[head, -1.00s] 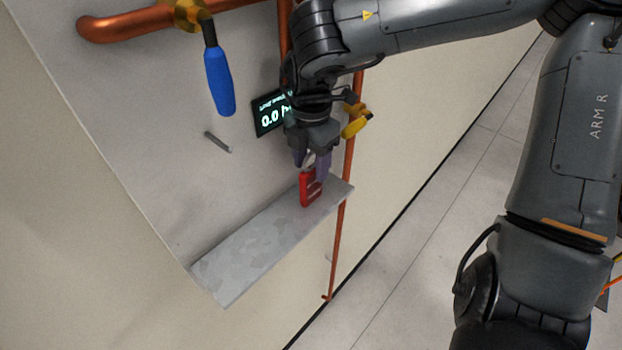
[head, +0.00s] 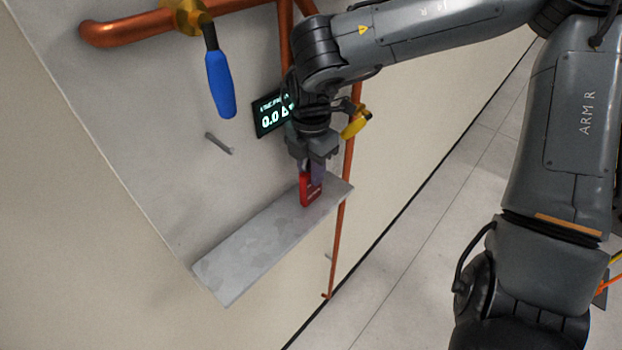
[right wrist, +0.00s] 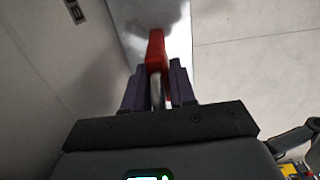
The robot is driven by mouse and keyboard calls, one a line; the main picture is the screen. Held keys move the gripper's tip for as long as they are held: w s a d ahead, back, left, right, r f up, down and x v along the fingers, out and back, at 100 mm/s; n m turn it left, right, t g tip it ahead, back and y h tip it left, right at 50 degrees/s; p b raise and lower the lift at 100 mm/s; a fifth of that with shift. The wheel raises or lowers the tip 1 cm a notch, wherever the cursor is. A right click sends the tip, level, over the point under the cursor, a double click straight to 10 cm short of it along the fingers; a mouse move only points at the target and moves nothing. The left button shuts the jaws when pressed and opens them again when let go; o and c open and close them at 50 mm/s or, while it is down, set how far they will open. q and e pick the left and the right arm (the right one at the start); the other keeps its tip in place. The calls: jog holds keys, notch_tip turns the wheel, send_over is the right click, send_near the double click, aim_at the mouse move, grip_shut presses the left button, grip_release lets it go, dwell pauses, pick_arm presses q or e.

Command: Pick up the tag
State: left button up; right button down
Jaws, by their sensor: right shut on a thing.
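The red tag (head: 311,193) looks like a padlock body with a metal loop. It is upright at the right end of the grey shelf (head: 245,250). I cannot tell whether its bottom touches the shelf. My right gripper (head: 311,170) reaches down from above and is shut on it. In the right wrist view the red tag (right wrist: 156,48) and its metal loop sit between the dark fingers (right wrist: 158,85). The fingers hide part of it. My left gripper is not in view.
A copper pipe (head: 340,235) runs down by the shelf's right end, with a yellow valve handle (head: 355,122). A peg (head: 218,143), a display (head: 268,118) and a blue lever (head: 220,85) are on the panel. The shelf's left part is bare.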

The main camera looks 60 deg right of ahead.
jog(key=shift+r, duration=0.1)
jog(key=shift+r+b, duration=0.4)
jog(key=shift+r, duration=0.4)
notch_tip(320, 180, up, 2)
jog(key=shift+r+b, duration=0.2)
jog(key=shift+b, duration=0.2)
jog(key=s+d+r+b, duration=0.1)
jog(key=s+d+r, duration=0.3)
jog(key=s, duration=0.6)
jog(key=shift+s+d+r, duration=0.2)
jog(key=shift+s+r, duration=0.2)
jog(key=shift+r, duration=1)
